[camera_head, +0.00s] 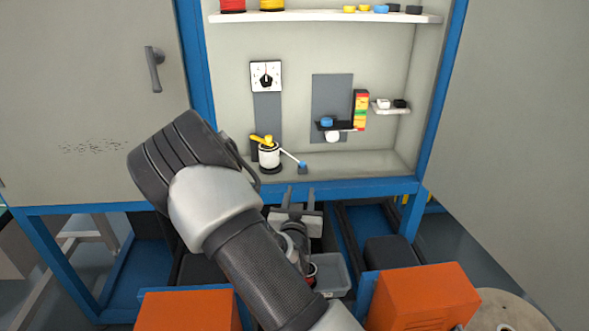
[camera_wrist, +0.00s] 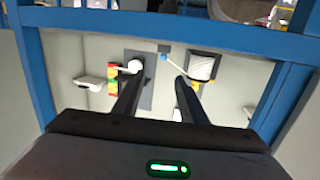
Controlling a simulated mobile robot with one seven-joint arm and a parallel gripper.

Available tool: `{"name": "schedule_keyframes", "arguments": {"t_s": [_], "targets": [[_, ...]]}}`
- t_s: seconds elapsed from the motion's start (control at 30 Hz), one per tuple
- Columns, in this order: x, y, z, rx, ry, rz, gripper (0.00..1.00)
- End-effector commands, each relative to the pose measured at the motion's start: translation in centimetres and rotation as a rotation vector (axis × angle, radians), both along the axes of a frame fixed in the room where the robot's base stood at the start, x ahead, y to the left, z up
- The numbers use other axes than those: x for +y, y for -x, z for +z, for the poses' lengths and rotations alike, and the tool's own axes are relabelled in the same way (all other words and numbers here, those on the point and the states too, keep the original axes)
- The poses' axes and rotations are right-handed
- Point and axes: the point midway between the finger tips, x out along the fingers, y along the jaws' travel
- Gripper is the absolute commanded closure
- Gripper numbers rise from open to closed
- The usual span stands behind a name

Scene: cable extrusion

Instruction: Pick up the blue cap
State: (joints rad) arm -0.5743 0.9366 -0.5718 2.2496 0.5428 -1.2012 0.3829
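A blue cap-like piece (camera_head: 327,121) sits on a small black ledge (camera_head: 340,126) in front of the grey back panel. Another small blue piece (camera_head: 381,9) stands among yellow and dark ones on the upper shelf. I cannot tell from looks alone which is the task's cap. My gripper (camera_head: 298,201) is below and in front of the cabinet opening, apart from both pieces. In the wrist view my gripper (camera_wrist: 159,82) has its two fingers spread with nothing between them. No blue cap shows clearly in that view.
A white canister with a yellow top (camera_head: 269,155) stands on the cabinet floor, beside a thin rod ending at a small blue block (camera_head: 302,167). A red-yellow-green stack (camera_head: 361,110) adjoins the ledge. The blue frame's front rail (camera_head: 340,188) crosses below the opening. Orange boxes (camera_head: 425,297) stand nearer.

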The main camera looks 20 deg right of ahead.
Motion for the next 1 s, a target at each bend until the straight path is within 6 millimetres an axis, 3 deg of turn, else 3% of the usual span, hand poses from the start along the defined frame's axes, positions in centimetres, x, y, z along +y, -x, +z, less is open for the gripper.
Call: {"name": "schedule_keyframes", "arguments": {"t_s": [0.2,0.7,1.0], "targets": [[-0.4,-1.2,-0.1,-0.031,0.034,0.013,0.62],[-4.2,-10.3,-0.7,-0.028,0.033,0.013,0.62],[-5.0,-12.6,-1.1,-0.027,0.033,0.013,0.62]]}}
